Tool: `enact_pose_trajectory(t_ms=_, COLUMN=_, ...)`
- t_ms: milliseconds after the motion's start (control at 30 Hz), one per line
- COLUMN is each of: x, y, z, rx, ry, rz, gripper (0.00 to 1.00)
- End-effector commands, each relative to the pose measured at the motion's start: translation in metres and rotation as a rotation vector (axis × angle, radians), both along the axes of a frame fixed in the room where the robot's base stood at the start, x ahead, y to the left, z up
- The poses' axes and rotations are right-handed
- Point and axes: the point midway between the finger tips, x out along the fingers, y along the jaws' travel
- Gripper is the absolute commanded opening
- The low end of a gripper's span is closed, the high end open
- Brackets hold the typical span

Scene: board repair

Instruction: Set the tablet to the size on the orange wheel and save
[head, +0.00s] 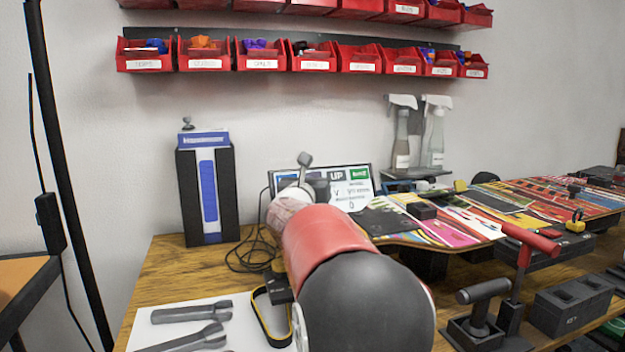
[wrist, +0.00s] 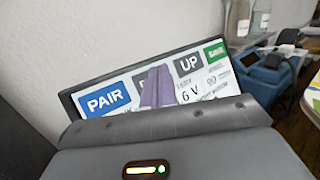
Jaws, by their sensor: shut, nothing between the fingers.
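The tablet (head: 352,188) leans at the back of the bench, partly hidden by my arm in the head view. In the wrist view its screen (wrist: 200,92) shows a blue PAIR button, a grey UP button and a green SAVE button. Another button is mostly covered by my gripper (wrist: 156,86), whose fingers are together and empty in front of the screen. I cannot tell whether they touch it. Small text below the buttons is hard to read. I cannot pick out an orange wheel for certain; a small orange piece (head: 575,226) shows on the skateboard at the right.
A black and blue box (head: 208,192) stands left of the tablet. A colourful skateboard deck (head: 470,222) and a red-handled tool (head: 530,245) fill the right. Wrenches (head: 190,312) lie on a white sheet at front left. Red bins (head: 265,61) hang above.

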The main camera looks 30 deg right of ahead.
Motion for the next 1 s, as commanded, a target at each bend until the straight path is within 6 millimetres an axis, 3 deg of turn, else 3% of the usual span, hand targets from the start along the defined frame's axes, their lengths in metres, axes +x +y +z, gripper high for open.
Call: enact_pose_trajectory(t_ms=1000, x=0.0089, y=-0.0016, z=-0.0132, rx=0.005, ry=0.014, rz=0.001, gripper=0.0)
